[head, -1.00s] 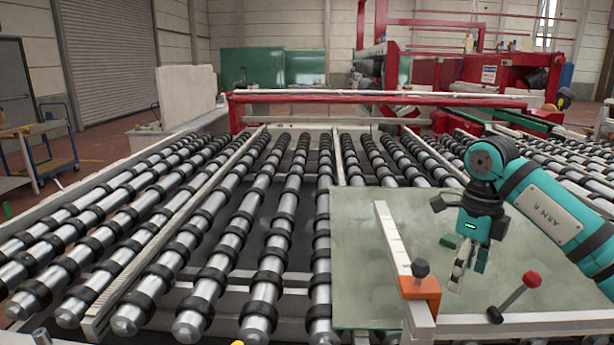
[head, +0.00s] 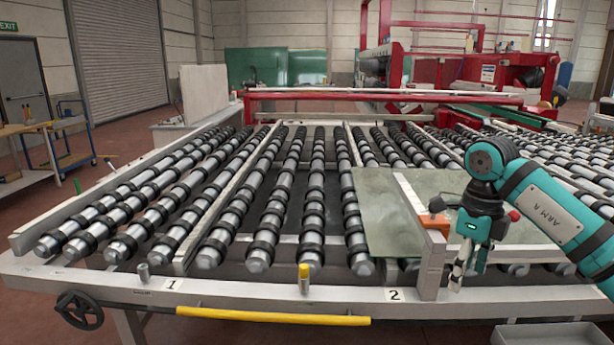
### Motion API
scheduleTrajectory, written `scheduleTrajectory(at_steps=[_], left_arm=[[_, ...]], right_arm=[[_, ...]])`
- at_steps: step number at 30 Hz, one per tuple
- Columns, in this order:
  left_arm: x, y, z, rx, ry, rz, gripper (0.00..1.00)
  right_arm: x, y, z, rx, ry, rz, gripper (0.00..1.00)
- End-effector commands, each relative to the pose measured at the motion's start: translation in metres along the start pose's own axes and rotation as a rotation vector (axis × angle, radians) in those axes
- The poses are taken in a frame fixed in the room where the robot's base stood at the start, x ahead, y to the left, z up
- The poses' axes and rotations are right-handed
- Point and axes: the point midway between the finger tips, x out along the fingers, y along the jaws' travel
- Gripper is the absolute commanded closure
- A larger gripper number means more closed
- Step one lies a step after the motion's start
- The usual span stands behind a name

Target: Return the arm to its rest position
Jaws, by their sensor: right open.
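My right arm (head: 545,208), teal and marked "ARM R", comes in from the right edge with its elbow bent. My right gripper (head: 467,276) hangs from it, pointing down, open with nothing between its fingers. In the picture it overlaps the front edge of the roller table (head: 330,293), just right of the white upright post. How far it stands from the table edge I cannot tell. My left gripper is not in view.
A glass sheet (head: 385,205) lies on the rollers behind the gripper. A white bar with an orange block (head: 434,222) crosses it; a red knob (head: 514,215) shows beside the gripper. A yellow bar (head: 270,316) and black handwheel (head: 80,310) are at the front. A grey tray (head: 550,335) is lower right.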

Motion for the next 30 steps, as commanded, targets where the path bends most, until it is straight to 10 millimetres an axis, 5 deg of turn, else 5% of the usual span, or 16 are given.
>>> scheduleTrajectory(at_steps=[11,20,26,30], left_arm=[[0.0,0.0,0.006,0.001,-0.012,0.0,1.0],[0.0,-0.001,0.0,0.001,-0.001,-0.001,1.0],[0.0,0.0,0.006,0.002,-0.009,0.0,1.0],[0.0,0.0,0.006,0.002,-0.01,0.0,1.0]], right_arm=[[0.041,0.028,0.037,-0.014,-0.11,0.177,0.3],[0.1,0.081,0.094,0.051,-0.31,0.511,0.3],[0.164,0.13,0.155,0.372,-0.568,0.985,0.3],[0.242,0.122,0.177,0.927,-0.747,1.331,0.3]])
